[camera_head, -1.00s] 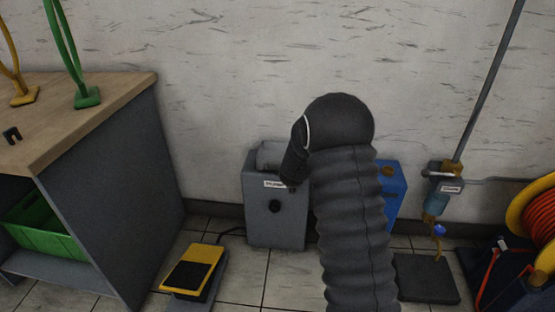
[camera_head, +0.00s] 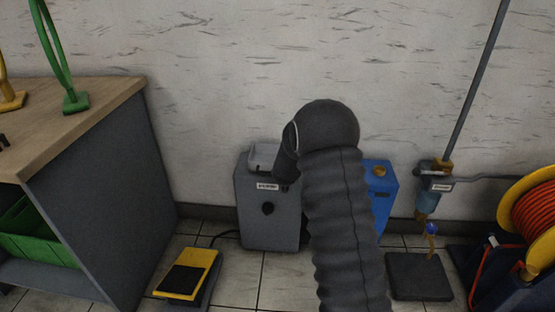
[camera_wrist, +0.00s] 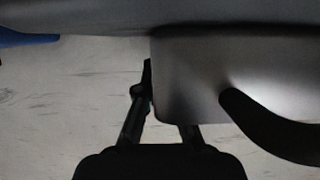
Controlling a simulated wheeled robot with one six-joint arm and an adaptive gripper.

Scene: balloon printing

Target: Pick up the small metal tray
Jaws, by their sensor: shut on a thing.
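The small metal tray is a smooth grey metal piece (camera_wrist: 190,80) with a rounded corner, filling the upper right of the wrist view. My gripper (camera_wrist: 146,90) is shut on its edge; one dark finger shows beside the metal and the other is mostly hidden behind it. In the head view, a light grey tray-like piece (camera_head: 262,157) shows at the top of a grey box (camera_head: 268,215), just left of my wrist. My arm hides the gripper there. I cannot tell whether the tray touches the box.
A blue box (camera_head: 381,190) stands right of the grey box, partly behind my arm. A wooden-topped bench (camera_head: 85,110) is at left. A yellow pedal (camera_head: 188,272) lies on the floor. A hose reel (camera_head: 538,225) and a dark floor plate (camera_head: 418,276) are at right.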

